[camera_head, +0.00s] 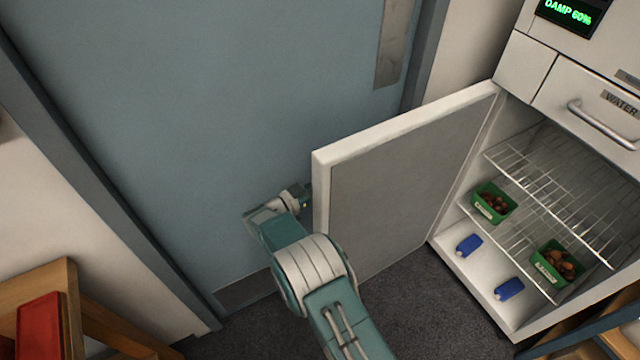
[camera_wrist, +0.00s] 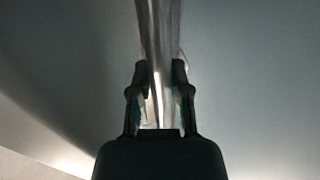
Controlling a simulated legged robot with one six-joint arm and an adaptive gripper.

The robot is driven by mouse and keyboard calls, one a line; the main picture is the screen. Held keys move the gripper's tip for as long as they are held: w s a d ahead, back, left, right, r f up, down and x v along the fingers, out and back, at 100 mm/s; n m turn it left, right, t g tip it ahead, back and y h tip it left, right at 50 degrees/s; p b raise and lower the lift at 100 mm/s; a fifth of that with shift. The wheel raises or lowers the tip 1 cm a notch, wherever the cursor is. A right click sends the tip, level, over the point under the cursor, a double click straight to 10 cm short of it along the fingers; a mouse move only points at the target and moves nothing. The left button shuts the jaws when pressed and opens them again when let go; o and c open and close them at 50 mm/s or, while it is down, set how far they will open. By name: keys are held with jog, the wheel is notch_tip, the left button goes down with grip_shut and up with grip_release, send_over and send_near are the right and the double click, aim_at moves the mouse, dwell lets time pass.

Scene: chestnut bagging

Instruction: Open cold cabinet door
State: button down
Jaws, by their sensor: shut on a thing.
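The cold cabinet door (camera_head: 390,185) stands wide open in the head view, swung out to the left of the cabinet (camera_head: 470,265). My gripper reaches the outer side of the door near its free edge; the door hides its fingertips in the head view. In the wrist view my gripper (camera_wrist: 160,90) has its two fingers on either side of a vertical metal handle bar (camera_wrist: 158,35), shut on it. The handle is hidden in the head view.
Inside the cabinet are wire shelves (camera_head: 560,185), green tubs of chestnuts (camera_head: 493,203) (camera_head: 556,264) and blue packs (camera_head: 468,246) (camera_head: 509,289). A drawer labelled WATER (camera_head: 590,105) is above. A blue room door (camera_head: 200,110) stands behind my arm. A wooden stand (camera_head: 75,310) is lower left.

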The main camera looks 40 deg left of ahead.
jog(key=c, duration=0.6)
grip_release()
jog(key=s, duration=0.4)
jog(key=s+a, duration=0.1)
jog(key=s, duration=0.7)
jog(key=shift+a, duration=0.4)
jog(key=shift+w, duration=0.1)
jog(key=shift+f, duration=0.15)
